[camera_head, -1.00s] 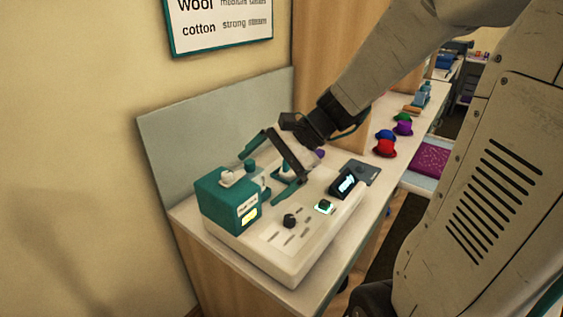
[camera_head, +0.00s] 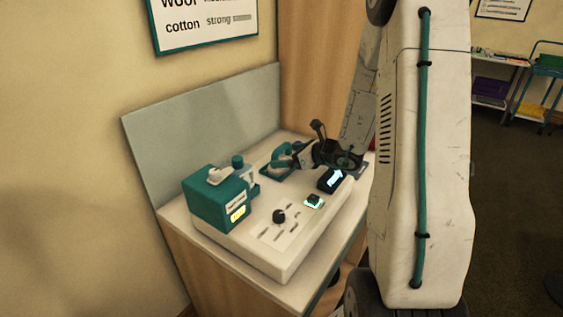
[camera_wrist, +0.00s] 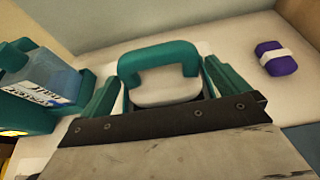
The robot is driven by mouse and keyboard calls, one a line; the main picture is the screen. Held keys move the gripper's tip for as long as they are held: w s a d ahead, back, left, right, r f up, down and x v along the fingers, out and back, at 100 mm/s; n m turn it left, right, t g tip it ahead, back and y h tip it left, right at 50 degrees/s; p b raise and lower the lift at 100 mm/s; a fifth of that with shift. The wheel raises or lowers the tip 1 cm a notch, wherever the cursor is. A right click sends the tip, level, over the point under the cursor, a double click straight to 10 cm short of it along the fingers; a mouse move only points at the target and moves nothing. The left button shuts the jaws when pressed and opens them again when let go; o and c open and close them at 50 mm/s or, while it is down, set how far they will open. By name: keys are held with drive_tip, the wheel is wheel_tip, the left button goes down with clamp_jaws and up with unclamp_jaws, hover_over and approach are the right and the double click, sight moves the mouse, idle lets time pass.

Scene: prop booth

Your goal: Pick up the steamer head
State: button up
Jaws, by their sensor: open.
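The steamer head (camera_wrist: 160,88) has a teal loop handle and a pale body. In the wrist view it lies on the pale surface between the two teal fingers of my gripper (camera_wrist: 160,95). The fingers are spread apart, one on each side of it, and I cannot tell whether either touches it.
A teal box (camera_head: 205,205) with a lit yellow display stands left on the white console (camera_head: 265,258). A labelled clear tank (camera_wrist: 45,82) is close left of the gripper. A purple banded object (camera_wrist: 275,60) lies to the right. A grey panel (camera_head: 205,115) stands behind.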

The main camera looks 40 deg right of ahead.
sight(282, 155)
drive_tip(key=shift+x, duration=1.55)
drive_tip(key=c, duration=1)
drive_tip(key=shift+r, duration=0.1)
drive_tip(key=shift+r, duration=0.1)
